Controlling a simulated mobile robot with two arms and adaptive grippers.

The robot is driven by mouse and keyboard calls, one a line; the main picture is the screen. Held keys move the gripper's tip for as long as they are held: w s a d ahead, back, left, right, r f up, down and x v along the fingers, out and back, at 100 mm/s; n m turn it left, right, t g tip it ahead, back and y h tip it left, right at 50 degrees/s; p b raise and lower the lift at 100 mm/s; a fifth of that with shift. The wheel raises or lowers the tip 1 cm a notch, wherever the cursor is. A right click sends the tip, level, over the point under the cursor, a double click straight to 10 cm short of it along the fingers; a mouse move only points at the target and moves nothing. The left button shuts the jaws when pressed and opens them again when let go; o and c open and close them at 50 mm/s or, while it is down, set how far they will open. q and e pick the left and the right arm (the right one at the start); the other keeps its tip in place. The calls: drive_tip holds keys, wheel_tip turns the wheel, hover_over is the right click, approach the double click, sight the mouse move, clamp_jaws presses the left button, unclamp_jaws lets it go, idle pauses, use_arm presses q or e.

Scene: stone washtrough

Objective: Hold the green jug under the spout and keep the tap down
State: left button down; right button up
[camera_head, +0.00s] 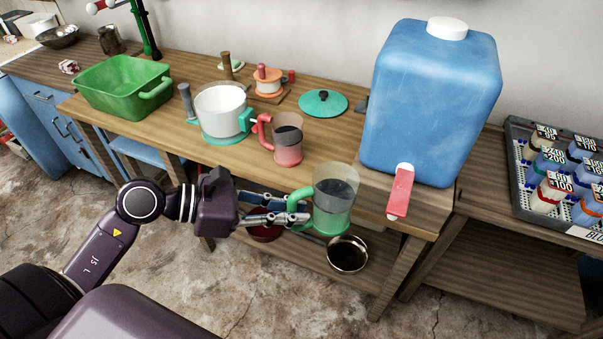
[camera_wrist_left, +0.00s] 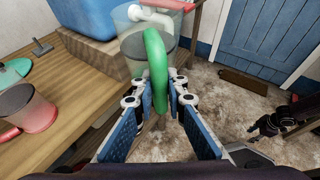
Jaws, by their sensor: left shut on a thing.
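The green jug (camera_head: 333,205) has a clear upper body, a green base and a green handle, with something dark grey inside. My left gripper (camera_head: 303,211) is shut on its handle (camera_wrist_left: 156,70) and holds it upright off the table's front edge. The blue water container (camera_head: 432,105) stands on the table's right end. Its tap has a red lever (camera_head: 401,190), which slopes down and forward, to the right of the jug in the head view. In the left wrist view the white spout (camera_wrist_left: 150,15) shows at the jug's rim; whether it is directly above the opening is unclear.
A red jug (camera_head: 287,147), a white pot (camera_head: 221,108), a teal lid (camera_head: 323,103) and a green basin (camera_head: 123,86) stand on the table. A dark bowl (camera_head: 347,254) sits on the shelf below. A bottle rack (camera_head: 520,180) is at the right.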

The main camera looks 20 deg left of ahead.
use_arm(q)
drive_tip(key=s+d+f+b, duration=0.1)
drive_tip(key=s+d+f, duration=0.7)
drive_tip(key=d+f, duration=0.45)
drive_tip(key=w, duration=1.1)
drive_tip(key=shift+w+a+f+b, duration=0.25)
drive_tip(key=shift+w+a+b, duration=0.05)
drive_tip(key=shift+b, duration=0.05)
use_arm(e)
drive_tip(key=shift+a+f, duration=0.1)
drive_tip(key=shift+f, duration=0.85)
use_arm(q)
drive_tip(key=shift+p, duration=0.3)
use_arm(e)
drive_tip(key=shift+a+r, duration=0.2)
drive_tip(key=shift+r, duration=0.1)
drive_tip(key=shift+d, duration=0.2)
drive_tip(key=shift+c, duration=0.5)
